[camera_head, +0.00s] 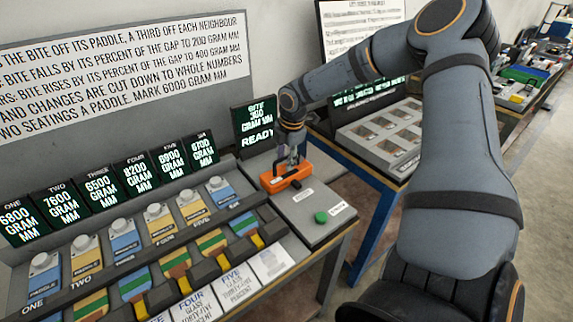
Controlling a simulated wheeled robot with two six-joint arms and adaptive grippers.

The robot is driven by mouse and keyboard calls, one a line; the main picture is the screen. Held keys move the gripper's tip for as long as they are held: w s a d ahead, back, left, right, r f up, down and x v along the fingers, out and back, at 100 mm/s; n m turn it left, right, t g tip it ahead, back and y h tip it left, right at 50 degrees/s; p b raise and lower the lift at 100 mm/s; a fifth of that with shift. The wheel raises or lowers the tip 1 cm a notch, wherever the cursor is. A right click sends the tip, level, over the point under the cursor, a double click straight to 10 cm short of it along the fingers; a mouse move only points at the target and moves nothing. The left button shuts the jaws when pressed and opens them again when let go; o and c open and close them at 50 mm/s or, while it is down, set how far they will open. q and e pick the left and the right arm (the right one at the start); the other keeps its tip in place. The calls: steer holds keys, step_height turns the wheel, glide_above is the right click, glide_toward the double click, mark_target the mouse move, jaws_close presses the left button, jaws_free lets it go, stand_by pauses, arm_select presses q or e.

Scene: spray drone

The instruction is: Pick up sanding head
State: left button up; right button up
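The orange block (272,185), which I take to be the sanding head, sits on the grey panel at the right end of the bench, beside the small READY display. My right gripper (291,166) points down directly over it, with its fingertips at the block's top. The fingers are small and dark here, so I cannot tell whether they are closed on it or apart. The block appears to rest on the panel. My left gripper is not in view.
A row of numbered displays (103,188) stands behind blue and yellow paddles (124,240) on the left. A green button (321,217) lies in front of the block. A grey tray (385,140) with several recesses is on the blue-legged table behind my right arm.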

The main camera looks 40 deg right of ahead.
steer(key=shift+s+r, duration=0.1)
steer(key=shift+s, duration=0.05)
steer(key=shift+c, duration=0.9)
jaws_close()
